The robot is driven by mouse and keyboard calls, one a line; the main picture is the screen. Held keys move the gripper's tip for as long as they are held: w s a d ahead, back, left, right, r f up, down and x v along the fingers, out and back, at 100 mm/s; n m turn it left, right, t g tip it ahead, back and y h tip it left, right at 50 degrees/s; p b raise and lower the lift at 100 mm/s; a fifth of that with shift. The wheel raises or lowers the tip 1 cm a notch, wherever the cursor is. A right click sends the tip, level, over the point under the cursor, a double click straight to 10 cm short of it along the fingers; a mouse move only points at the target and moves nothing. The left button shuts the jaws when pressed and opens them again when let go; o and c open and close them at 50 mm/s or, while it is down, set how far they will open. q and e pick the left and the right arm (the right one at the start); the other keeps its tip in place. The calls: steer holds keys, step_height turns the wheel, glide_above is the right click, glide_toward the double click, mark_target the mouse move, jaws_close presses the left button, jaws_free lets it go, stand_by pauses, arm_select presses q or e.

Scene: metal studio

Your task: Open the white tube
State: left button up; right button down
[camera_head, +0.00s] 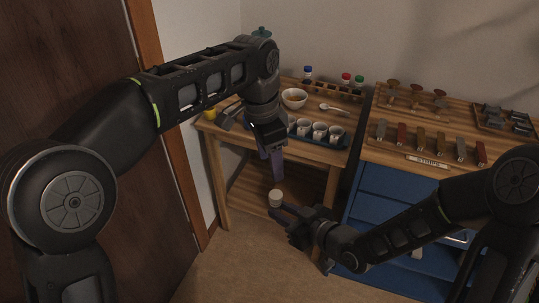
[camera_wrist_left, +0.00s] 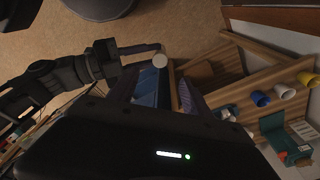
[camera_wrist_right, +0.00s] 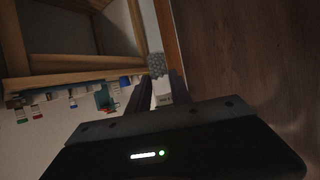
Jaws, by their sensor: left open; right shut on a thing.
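The white tube shows in the head view as a pale round cap (camera_head: 275,196) just above the fingertips of my right gripper (camera_head: 280,212). In the right wrist view the tube's white body (camera_wrist_right: 163,92) is clamped between the fingers, with a grey ridged cap (camera_wrist_right: 157,64) at its far end. My right gripper is shut on the tube. My left gripper (camera_head: 276,178) is open, pointing down just above the cap and apart from it. In the left wrist view the cap (camera_wrist_left: 160,60) lies ahead, between the directions of the two fingers.
A wooden table (camera_head: 225,138) behind carries a bowl (camera_head: 294,98), several cups on a tray and capped bottles. A blue-drawered workbench (camera_head: 384,188) with rows of tools stands at the right. A dark door (camera_head: 60,70) is at the left. Floor in front is clear.

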mark_target(276, 194)
arm_select(q)
steer(key=f, duration=0.7)
steer(key=d+f, duration=0.1)
steer(key=f, duration=0.3)
steer(key=shift+w+d, duration=0.1)
steer(key=shift+w, duration=0.15)
steer(key=shift+c, duration=0.4)
jaws_close()
steer(key=shift+r, duration=0.3)
stand_by(0.7)
steer(key=shift+r, duration=0.9)
steer(key=shift+r, duration=2.05)
